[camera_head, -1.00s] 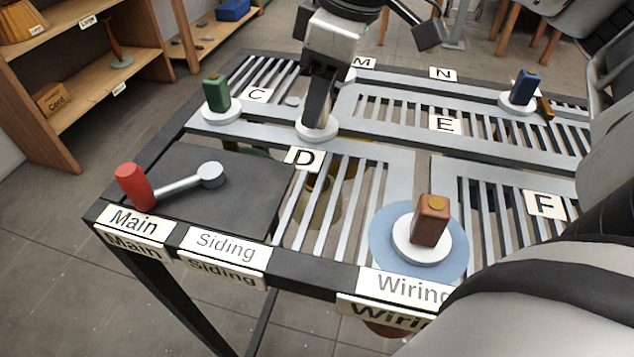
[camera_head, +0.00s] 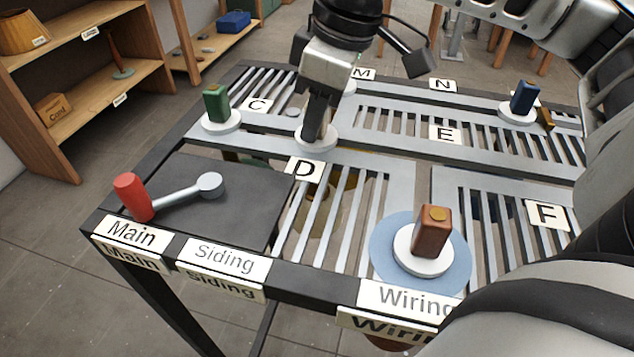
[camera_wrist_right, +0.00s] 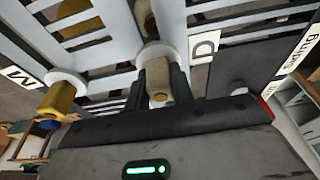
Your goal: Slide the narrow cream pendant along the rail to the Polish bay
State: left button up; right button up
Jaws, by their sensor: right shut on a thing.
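My right gripper (camera_head: 318,128) points down at the rail table and is shut on a narrow tan-cream knob (camera_wrist_right: 158,80). In the head view its fingers hide most of this knob, whose white disc (camera_head: 316,139) shows at a slot junction between C and D. In the right wrist view the knob stands between both fingers. I cannot make out its hanging shade for certain; a yellowish shape (camera_head: 316,205) shows below the slats near D. No sign reading Polish is visible. My left gripper is not in view.
A green knob (camera_head: 217,103) stands near C, a blue one (camera_head: 524,97) at far right, and a brown one (camera_head: 433,232) on Wiring's blue disc. A yellow knob (camera_wrist_right: 59,98) stands near M. A red-handled lever (camera_head: 132,193) lies on the dark plate (camera_head: 235,215).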

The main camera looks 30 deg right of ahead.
jog(key=shift+s+f, duration=0.2)
